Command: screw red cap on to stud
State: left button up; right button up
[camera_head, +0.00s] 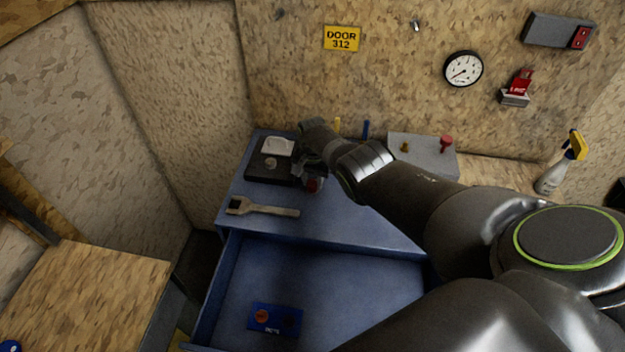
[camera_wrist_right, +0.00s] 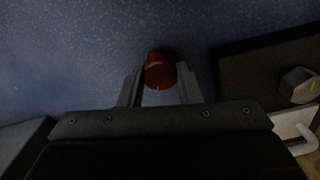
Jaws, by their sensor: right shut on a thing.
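My right gripper (camera_head: 313,178) is low over the blue workbench top, shut on a small red cap (camera_head: 313,186). In the right wrist view the red cap (camera_wrist_right: 159,71) sits between the two fingertips (camera_wrist_right: 160,84), above the blue surface. A grey box (camera_head: 422,153) at the back of the bench carries a short brass-coloured post (camera_head: 405,147), which may be the stud, and a red knob-like piece (camera_head: 446,143). The right forearm passes in front of part of the bench. My left gripper is not in view.
A black plate (camera_head: 262,173) with a silver hex piece (camera_wrist_right: 298,85) lies beside the gripper. The open drawer (camera_head: 345,283) holds a blue box (camera_head: 260,325). A spray bottle (camera_head: 551,178) stands at the right.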

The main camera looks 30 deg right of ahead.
jog(key=m, duration=0.5)
jog(key=o, duration=1.2)
jog(key=shift+c, duration=1)
